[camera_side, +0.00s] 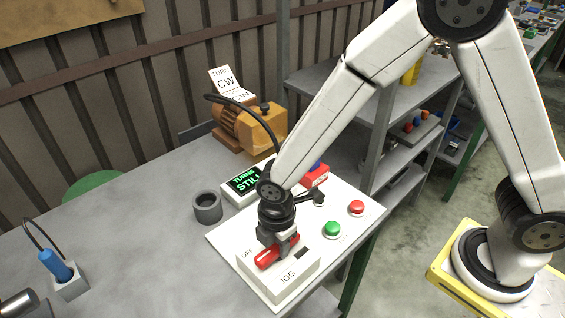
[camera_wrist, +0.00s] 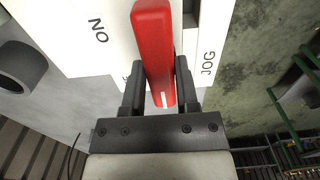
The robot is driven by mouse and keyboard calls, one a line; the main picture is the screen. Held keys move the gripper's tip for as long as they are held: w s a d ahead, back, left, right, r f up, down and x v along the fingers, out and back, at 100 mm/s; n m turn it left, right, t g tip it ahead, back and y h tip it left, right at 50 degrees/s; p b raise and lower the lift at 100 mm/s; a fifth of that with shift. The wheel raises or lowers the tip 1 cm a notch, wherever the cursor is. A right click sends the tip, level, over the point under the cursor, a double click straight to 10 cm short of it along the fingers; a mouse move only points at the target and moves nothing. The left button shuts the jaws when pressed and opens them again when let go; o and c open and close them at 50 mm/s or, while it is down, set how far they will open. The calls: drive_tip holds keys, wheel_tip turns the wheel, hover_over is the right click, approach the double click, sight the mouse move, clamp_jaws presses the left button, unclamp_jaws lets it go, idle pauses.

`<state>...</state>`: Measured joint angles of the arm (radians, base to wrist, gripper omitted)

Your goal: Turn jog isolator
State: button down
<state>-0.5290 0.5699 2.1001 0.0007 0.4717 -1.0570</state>
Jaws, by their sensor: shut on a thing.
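The jog isolator is a white box (camera_side: 286,280) marked OFF and JOG, at the front of a white panel in the side view. Its red handle (camera_side: 266,259) lies aslant on top, one end toward the OFF mark. My gripper (camera_side: 278,241) points down over the box and is shut on the red handle. In the wrist view the handle (camera_wrist: 152,25) passes between the two fingers of my gripper (camera_wrist: 160,65), with a white line on its near end. The JOG label is right of it. My gripper hides the middle of the handle in the side view.
On the panel stand a green button (camera_side: 332,229), a red button (camera_side: 356,207) and a dark display (camera_side: 244,182) with green text. An orange motor (camera_side: 238,124) with a "CW" sign stands behind. A grey ring (camera_side: 207,207) lies left of the panel. The left bench is mostly clear.

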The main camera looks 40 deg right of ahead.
drive_tip(key=shift+c, duration=1.8)
unclamp_jaws()
drive_tip(key=shift+r, duration=0.1)
drive_tip(key=shift+r, duration=3.8)
drive_tip(key=shift+d, duration=0.15)
drive_tip(key=s+d+r+m+t, duration=0.1)
drive_tip(key=s+d+m, duration=0.3)
drive_tip(key=d+m, duration=1.4)
drive_tip(key=shift+s+d+r+t, duration=0.2)
drive_tip(key=shift+d+t, duration=0.15)
drive_tip(key=shift+t, duration=0.45)
